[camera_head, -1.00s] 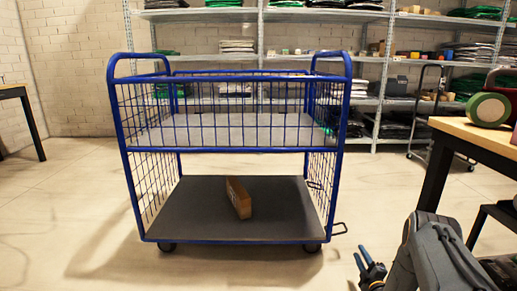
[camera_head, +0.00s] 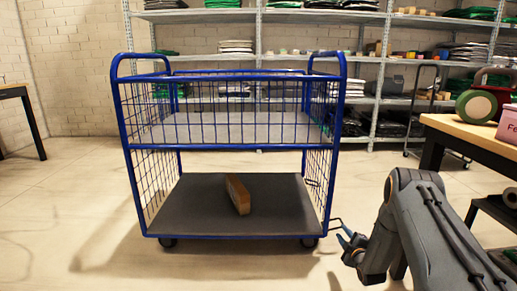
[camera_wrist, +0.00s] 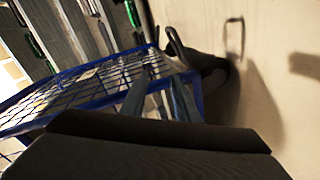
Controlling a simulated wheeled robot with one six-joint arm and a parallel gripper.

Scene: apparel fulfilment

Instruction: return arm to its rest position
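My arm (camera_head: 425,225) is bent at the lower right of the head view. I cannot tell whether the gripper touches the cart.
A brown box (camera_head: 237,194) lies on the cart's lower deck. A wooden table (camera_head: 470,132) at right holds a green tape roll (camera_head: 477,106) and a pink box (camera_head: 508,124). Stocked shelves (camera_head: 265,56) line the back wall. The floor left of the cart is clear.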

